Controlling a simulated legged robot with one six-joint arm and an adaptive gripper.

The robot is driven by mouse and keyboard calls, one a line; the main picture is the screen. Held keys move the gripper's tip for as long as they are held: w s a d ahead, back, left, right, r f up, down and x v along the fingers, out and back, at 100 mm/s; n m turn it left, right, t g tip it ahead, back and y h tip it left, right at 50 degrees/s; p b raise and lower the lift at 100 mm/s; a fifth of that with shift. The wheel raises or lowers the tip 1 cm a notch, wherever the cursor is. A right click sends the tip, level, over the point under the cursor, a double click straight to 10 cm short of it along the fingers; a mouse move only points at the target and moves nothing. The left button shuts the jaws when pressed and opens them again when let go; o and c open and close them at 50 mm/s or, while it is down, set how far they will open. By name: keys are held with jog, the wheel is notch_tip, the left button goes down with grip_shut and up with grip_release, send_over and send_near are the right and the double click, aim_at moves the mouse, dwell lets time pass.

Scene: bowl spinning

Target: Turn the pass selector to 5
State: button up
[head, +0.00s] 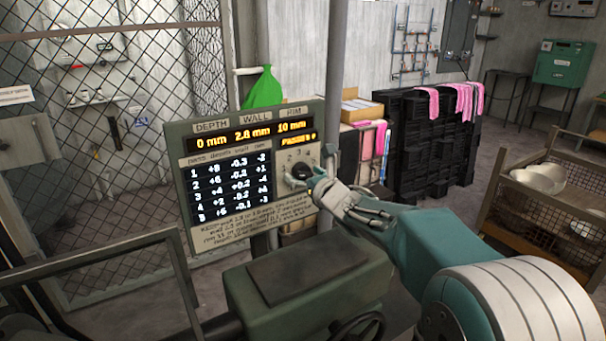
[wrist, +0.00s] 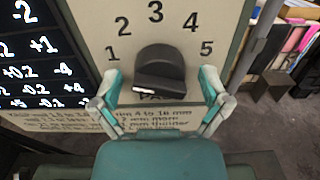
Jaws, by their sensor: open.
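The pass selector (wrist: 160,62) is a dark knob on the pale dial plate of the control panel (head: 254,175), with numbers 1 to 5 arched around it from left to right. A white mark shows on its lower left end; I cannot tell for sure which number it indicates. The 5 (wrist: 206,48) is at the right of the arc. In the head view the knob (head: 301,170) is partly covered by my gripper (head: 318,186). In the wrist view my gripper (wrist: 162,84) is open, one finger on each side of the knob, with gaps visible between fingers and knob.
The panel's lit display shows 0 mm, 2.8 mm and 10 mm above a table of passes. A green machine part (head: 305,275) stands below the panel. A wire basket with bowls (head: 540,178) is at the right. Black crates (head: 425,140) stand behind.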

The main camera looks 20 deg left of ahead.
jog(key=shift+c, duration=0.3)
jog(key=c, duration=1.1)
